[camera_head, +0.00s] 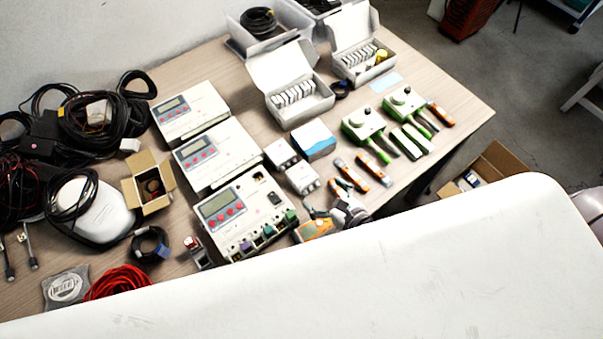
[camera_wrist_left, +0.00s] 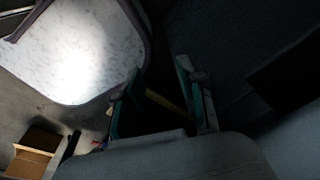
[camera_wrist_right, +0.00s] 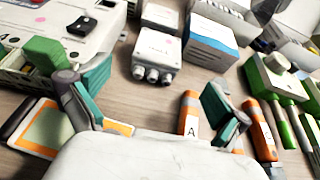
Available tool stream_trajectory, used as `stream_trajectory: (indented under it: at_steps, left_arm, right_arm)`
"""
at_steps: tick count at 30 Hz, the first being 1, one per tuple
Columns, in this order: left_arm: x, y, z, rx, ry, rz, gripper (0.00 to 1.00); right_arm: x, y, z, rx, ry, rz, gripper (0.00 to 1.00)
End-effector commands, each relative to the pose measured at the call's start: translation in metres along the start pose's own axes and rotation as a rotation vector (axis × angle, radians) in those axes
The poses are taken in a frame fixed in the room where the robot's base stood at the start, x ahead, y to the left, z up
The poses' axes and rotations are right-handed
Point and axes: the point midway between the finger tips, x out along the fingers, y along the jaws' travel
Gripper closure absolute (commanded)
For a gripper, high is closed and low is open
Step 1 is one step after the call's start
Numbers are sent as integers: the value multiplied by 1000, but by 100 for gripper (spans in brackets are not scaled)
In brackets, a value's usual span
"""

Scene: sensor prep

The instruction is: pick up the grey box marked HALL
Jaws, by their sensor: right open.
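Two small grey boxes with round connectors stand one behind the other on the table: a near one (camera_head: 302,178) and a far one (camera_head: 280,152). In the right wrist view the near box (camera_wrist_right: 157,52) is ahead of my gripper and the far box (camera_wrist_right: 164,14) is behind it. Their lettering is too small to read surely, so I cannot tell which says HALL. My right gripper (camera_head: 325,198) is open and empty, apart from the near box on its front side; its fingers also show in the right wrist view (camera_wrist_right: 155,102). My left gripper (camera_wrist_left: 158,98) is open in a dark area.
A large panel unit (camera_head: 248,215) stands left of the grey boxes. A blue-white box (camera_head: 314,139) is behind right. Orange-handled tools (camera_head: 376,172) and an orange meter (camera_head: 312,230) lie close to my right gripper. Green devices (camera_head: 364,124) stand farther right.

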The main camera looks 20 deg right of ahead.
Motion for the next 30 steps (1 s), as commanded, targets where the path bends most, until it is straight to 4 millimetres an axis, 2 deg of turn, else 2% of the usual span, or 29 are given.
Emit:
stream_trajectory:
  at_steps: [3,7,11,19,29,30]
  left_arm:
    - [-2,7,16,-1,-21,8,60]
    - [-3,12,28,-2,-40,15,60]
    - [-3,12,26,-1,-38,15,60]
    - [-1,11,16,1,-22,13,60]
    - [-1,10,12,1,-18,12,60]
    - [-1,10,13,1,-18,12,60]
  right_arm:
    - [21,0,1,-1,-2,0,0]
    - [32,1,0,-1,0,1,0]
    - [41,1,2,-2,-2,1,0]
    - [80,3,4,-3,-2,1,0]
    - [86,3,4,-2,0,1,0]
    - [86,3,4,-2,0,1,7]
